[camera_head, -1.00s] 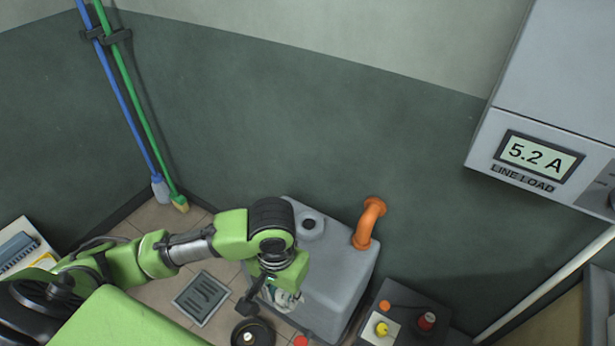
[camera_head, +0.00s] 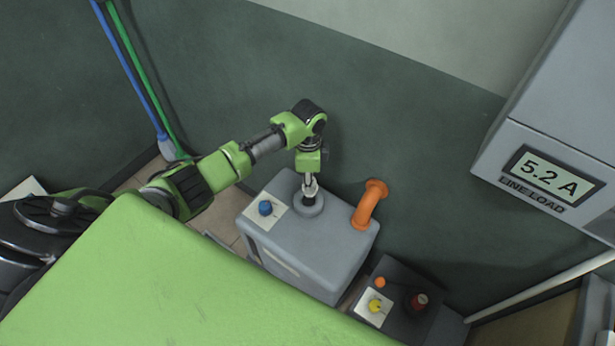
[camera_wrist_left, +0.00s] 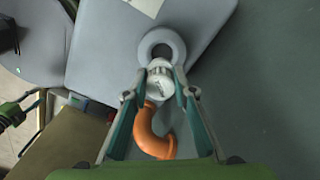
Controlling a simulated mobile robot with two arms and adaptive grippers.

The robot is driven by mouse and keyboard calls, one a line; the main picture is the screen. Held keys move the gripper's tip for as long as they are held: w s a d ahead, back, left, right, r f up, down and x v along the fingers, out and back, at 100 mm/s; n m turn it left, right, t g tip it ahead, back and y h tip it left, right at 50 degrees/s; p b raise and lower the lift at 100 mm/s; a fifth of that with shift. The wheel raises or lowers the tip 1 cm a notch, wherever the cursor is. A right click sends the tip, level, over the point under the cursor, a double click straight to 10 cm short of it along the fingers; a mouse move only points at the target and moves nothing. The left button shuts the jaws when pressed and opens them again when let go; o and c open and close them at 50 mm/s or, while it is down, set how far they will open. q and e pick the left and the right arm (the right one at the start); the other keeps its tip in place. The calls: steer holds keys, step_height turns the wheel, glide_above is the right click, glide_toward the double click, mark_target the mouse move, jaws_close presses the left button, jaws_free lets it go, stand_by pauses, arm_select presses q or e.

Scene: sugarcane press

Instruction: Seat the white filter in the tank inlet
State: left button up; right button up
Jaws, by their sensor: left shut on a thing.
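The grey tank (camera_head: 300,255) stands against the wall, with its round inlet collar (camera_head: 309,206) on top. In the left wrist view the inlet collar (camera_wrist_left: 175,40) shows as a grey ring around a dark hole. My left gripper (camera_head: 311,188) points down over the inlet. In the left wrist view my left gripper (camera_wrist_left: 160,93) is shut on the white filter (camera_wrist_left: 160,72), a ribbed round piece. The filter overlaps the ring's near rim in that view. I cannot tell its exact height above the hole. My right gripper is not in view.
An orange bent pipe (camera_head: 371,203) rises from the tank right beside the inlet. A blue knob on a white plate (camera_head: 264,226) sits left of it. A dark box (camera_head: 405,312) with yellow and red knobs stands to the right. The wall is close behind.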

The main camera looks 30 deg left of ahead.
arm_select(q)
steer(key=shift+w+a+f+m, duration=0.2)
steer(key=shift+a+m, duration=0.05)
steer(key=shift+m, duration=0.15)
steer(key=shift+f, duration=0.2)
step_height(320, 180, down, 6)
steer(key=b, duration=0.6)
steer(key=shift+r, duration=0.25)
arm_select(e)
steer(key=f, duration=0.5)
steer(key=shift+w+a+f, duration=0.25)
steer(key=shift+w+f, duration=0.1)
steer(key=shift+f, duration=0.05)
arm_select(q)
steer(key=shift+r, duration=0.1)
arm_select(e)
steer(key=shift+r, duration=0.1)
arm_select(q)
steer(key=shift+p, duration=0.35)
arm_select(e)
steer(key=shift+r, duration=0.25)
arm_select(q)
steer(key=shift+p, duration=0.3)
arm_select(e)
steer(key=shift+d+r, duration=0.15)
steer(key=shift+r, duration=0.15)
